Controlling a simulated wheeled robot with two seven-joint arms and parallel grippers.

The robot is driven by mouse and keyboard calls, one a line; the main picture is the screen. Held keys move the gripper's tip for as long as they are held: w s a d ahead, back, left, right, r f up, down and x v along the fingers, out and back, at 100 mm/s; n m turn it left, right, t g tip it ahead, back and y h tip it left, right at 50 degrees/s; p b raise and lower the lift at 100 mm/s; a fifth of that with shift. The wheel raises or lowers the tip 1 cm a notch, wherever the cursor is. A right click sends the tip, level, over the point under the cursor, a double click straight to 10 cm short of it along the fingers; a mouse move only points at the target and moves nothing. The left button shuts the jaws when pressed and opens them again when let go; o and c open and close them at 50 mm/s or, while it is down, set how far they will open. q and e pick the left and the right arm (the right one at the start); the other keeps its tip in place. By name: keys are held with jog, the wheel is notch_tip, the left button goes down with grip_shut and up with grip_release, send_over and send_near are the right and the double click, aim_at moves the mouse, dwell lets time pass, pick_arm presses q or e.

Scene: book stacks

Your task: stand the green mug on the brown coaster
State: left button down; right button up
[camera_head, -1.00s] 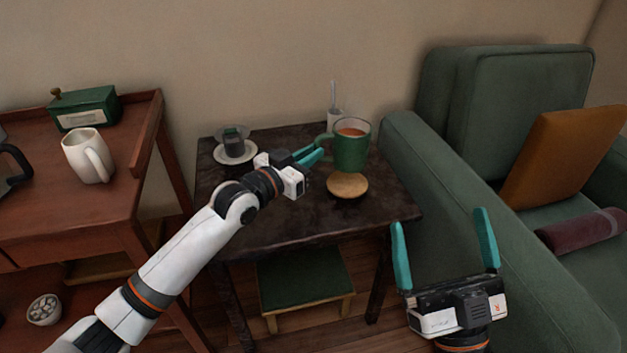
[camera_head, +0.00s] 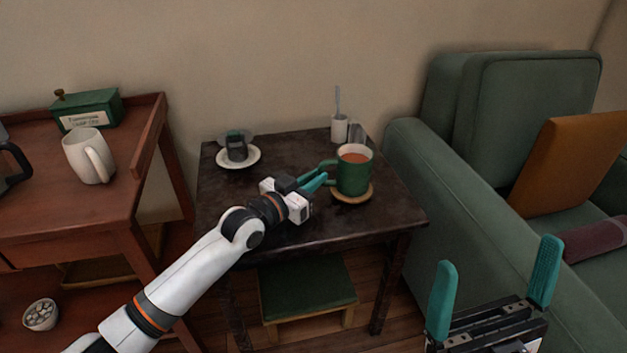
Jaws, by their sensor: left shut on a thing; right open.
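The green mug (camera_head: 354,173) is upright and filled with a brown drink. It is over the round brown coaster (camera_head: 352,196) on the dark side table, covering most of it. The mug's base looks to be on the coaster or just above it; I cannot tell for sure. My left gripper (camera_head: 322,177) is shut on the mug's handle, on the mug's left side. My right gripper (camera_head: 494,290) is open and empty, in front of the armchair at the lower right.
The dark table (camera_head: 285,220) also holds a white saucer (camera_head: 252,158) with a dark object, and a white cup (camera_head: 339,128) with a utensil at the back. A white mug (camera_head: 88,155) stands on the reddish cart at left. The green armchair (camera_head: 440,190) borders the table's right side.

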pick_arm(q)
jog(key=c, duration=1.4)
grip_release()
jog(key=shift+c, duration=0.2)
